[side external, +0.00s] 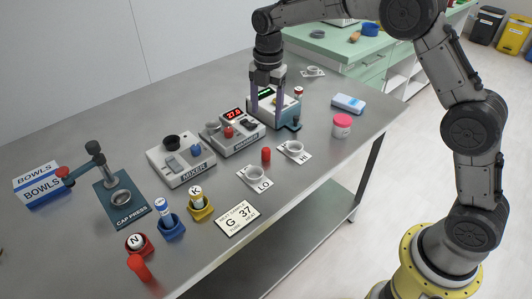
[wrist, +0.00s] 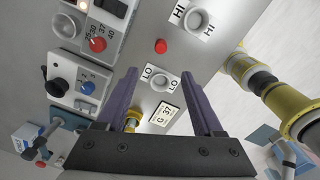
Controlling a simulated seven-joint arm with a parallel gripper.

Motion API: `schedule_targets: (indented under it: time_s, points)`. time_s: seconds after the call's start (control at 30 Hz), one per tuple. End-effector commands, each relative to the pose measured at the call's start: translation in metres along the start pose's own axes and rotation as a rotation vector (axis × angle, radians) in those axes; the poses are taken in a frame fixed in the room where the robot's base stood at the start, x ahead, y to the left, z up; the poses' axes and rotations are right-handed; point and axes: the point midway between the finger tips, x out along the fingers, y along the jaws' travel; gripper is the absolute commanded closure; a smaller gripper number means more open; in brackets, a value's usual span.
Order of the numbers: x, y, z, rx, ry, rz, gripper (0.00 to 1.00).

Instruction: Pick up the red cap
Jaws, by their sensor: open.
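A small red cap (side external: 266,154) stands on the steel table between the LO cup (side external: 255,175) and the HI cup (side external: 293,149). In the wrist view the red cap (wrist: 161,46) shows beyond the fingertips, near the LO cup (wrist: 160,80). Another red piece (side external: 139,268) lies at the table's front left, beside the N vial (side external: 136,241); I cannot tell exactly what it is. My gripper (side external: 267,114) is open with nothing between its purple fingers. It is above the back of the table, near the device row, apart from the red cap. It also shows in the wrist view (wrist: 164,88).
The warmer (side external: 243,143) and mixer (side external: 181,160) stand left of the red cap. A cap press (side external: 122,207) stands further left. A pink-lidded jar (side external: 342,125) and a blue-and-white box (side external: 348,103) are to the right. Table between cap and jar is mostly clear.

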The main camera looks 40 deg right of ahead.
Motion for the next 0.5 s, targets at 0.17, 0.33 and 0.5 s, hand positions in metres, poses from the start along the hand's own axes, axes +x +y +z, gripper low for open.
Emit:
schedule_targets:
  time_s: [0.17, 0.33, 0.5]
  points:
    - [0.025, -0.002, -0.003, -0.002, 0.011, -0.034, 0.31]
    - [0.055, -0.003, -0.003, -0.002, 0.012, -0.035, 0.31]
    - [0.085, -0.004, -0.003, -0.001, 0.011, -0.033, 0.31]
